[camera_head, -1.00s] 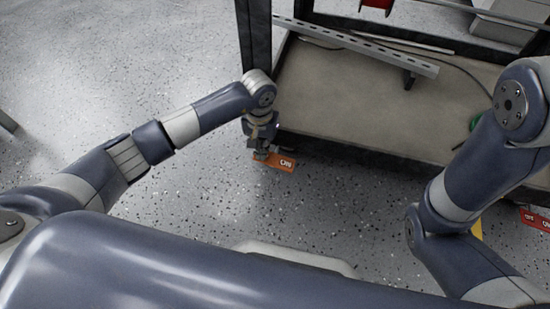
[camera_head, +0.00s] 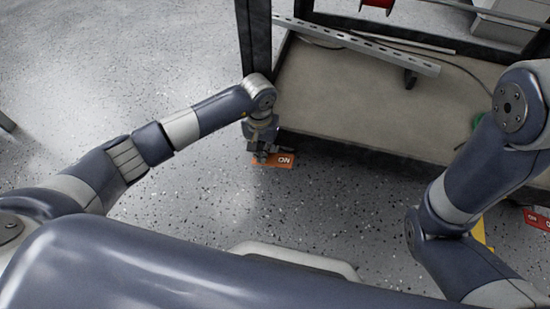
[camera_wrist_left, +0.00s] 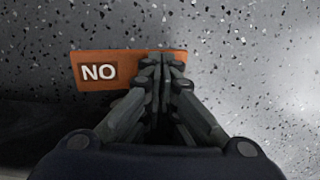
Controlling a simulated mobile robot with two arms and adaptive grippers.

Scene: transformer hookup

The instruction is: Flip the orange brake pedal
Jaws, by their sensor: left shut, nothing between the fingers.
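The orange brake pedal (camera_head: 286,165) is a small flat plate low beside the front left corner of the cart. In the left wrist view the pedal (camera_wrist_left: 98,84) carries white letters that read NO from this side. My left gripper (camera_head: 262,157) points down at the pedal's left part in the head view. In the left wrist view the closed fingertips (camera_wrist_left: 164,58) overlap the pedal's right part, with nothing between them. I cannot tell whether they touch it. The fingers hide part of the plate. My right arm is at the right, but its gripper is out of sight.
The cart has a beige deck (camera_head: 350,100), a dark post (camera_head: 254,40) at its left corner and a slotted metal rail (camera_head: 360,45) across it. A red labelled piece (camera_head: 537,219) shows at the right edge. The speckled floor (camera_head: 190,210) is clear on the left.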

